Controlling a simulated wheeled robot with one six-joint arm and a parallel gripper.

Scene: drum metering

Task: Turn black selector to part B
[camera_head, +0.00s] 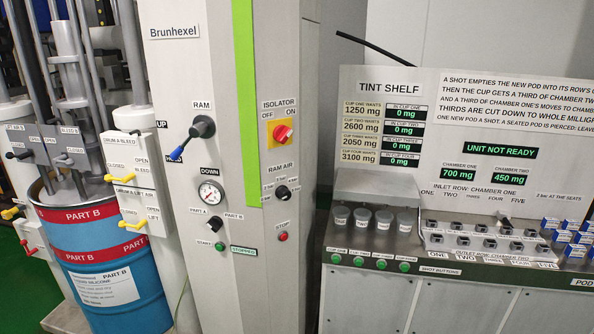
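The black selector (209,226) is a small knob on the front of the grey Brunhexel cabinet (185,80), below a round pressure gauge (210,193). A PART A label (198,211) sits at its upper left and a PART B label (233,217) at its upper right. The knob is too small here for me to tell surely which label it points to. My gripper is not in view, and nothing covers the selector.
A ram lever (201,128) sticks out above the gauge. A green start button (219,246), red stop button (282,236), ram air knob (283,192) and red-yellow isolator (283,134) are near. The PART B drum (105,265) stands left, the tint shelf (400,75) right.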

